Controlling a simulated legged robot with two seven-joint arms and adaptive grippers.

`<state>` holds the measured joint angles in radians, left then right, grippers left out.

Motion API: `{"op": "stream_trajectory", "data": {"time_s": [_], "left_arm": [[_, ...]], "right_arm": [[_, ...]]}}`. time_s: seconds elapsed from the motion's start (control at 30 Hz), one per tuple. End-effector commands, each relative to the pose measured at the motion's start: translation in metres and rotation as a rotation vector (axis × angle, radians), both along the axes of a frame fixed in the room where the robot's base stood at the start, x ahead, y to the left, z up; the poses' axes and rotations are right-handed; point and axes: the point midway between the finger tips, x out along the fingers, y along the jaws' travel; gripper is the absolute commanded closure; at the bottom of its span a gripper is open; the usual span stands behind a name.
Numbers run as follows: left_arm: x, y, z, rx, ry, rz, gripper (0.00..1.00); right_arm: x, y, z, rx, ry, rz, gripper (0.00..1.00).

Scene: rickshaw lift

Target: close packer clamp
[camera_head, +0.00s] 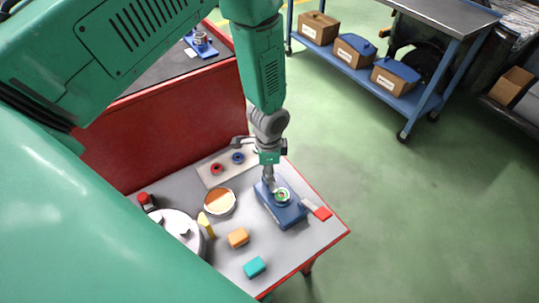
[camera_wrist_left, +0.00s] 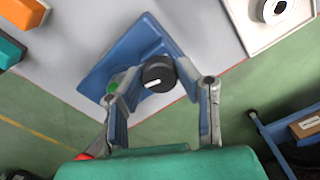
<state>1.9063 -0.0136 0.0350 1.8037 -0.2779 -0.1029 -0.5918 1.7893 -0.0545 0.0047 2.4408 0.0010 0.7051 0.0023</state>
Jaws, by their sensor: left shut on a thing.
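The packer clamp has a blue base (camera_head: 285,212) on the grey table, a green ring (camera_head: 281,195) on top and a lever with a red handle (camera_head: 319,211) reaching out to the right. My left gripper (camera_head: 268,184) comes down from above at the base's back end. In the left wrist view, its two fingers close around a black knob (camera_wrist_left: 157,76) with a white mark, over the blue base (camera_wrist_left: 120,58). My right gripper is not in view.
Left of the clamp are a round bowl (camera_head: 220,202), a yellow piece (camera_head: 206,225), an orange block (camera_head: 238,238) and a teal block (camera_head: 255,267). A blue cart (camera_head: 424,103) stands off right; the floor between is clear.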

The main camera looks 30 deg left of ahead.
Motion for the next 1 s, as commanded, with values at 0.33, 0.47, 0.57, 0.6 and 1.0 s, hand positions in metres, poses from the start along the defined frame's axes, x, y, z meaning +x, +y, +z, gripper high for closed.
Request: {"op": "stream_trajectory", "data": {"time_s": [0.33, 0.47, 0.57, 0.6, 1.0], "left_arm": [[0.0014, 0.0027, 0.0019, 0.003, -0.004, 0.216, 1.0], [0.0011, 0.0027, 0.0015, 0.003, -0.004, 0.259, 1.0], [0.0009, 0.0026, 0.0013, 0.004, -0.004, 0.279, 1.0], [0.0007, 0.0026, 0.0012, 0.004, -0.004, 0.284, 1.0], [0.0003, 0.0024, 0.0009, 0.003, -0.003, 0.295, 1.0]], "right_arm": [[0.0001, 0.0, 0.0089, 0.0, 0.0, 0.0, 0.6], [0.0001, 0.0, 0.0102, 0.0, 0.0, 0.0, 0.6], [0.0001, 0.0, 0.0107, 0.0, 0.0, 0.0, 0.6], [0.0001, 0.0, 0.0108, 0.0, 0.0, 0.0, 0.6], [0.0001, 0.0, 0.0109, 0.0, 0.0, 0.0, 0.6]]}}
